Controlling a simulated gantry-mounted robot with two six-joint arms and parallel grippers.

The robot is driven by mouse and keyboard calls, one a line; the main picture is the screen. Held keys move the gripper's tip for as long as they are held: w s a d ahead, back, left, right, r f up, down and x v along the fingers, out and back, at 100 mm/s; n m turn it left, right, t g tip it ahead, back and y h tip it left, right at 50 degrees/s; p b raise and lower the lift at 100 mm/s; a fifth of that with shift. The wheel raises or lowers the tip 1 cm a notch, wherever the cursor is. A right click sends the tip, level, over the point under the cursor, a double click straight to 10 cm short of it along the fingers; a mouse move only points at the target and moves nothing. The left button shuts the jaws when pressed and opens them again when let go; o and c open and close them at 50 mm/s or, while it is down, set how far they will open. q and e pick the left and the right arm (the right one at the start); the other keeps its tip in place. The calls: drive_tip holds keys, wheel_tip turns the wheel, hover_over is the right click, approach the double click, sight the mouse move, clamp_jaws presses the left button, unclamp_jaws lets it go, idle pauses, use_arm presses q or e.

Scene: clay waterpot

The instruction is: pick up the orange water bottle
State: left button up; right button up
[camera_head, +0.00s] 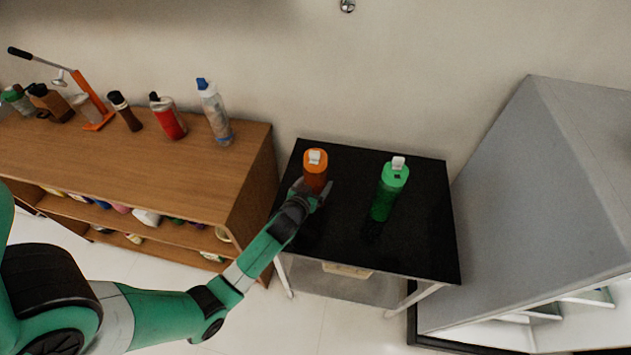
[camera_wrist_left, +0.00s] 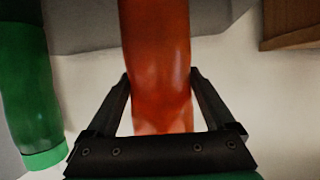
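The orange water bottle (camera_head: 315,166) stands upright with a light cap near the left back of the black table. My left gripper (camera_head: 314,194) reaches its near side, with fingers spread and the bottle between or just beyond their tips. In the left wrist view, the orange bottle (camera_wrist_left: 158,70) fills the middle between my left gripper's fingers (camera_wrist_left: 160,75). Pale gaps show beside its lower part; near the fingertips its edges look very close to them. Contact cannot be confirmed. My right gripper is not in view.
A green bottle (camera_head: 391,190) stands to the right on the black table (camera_head: 420,240). A wooden shelf unit (camera_head: 215,172) with several bottles and tools on top is at the left. A grey cabinet (camera_head: 535,190) is at the right.

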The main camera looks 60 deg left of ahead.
use_arm(q)
clamp_jaws()
drive_tip(key=shift+r, duration=0.15)
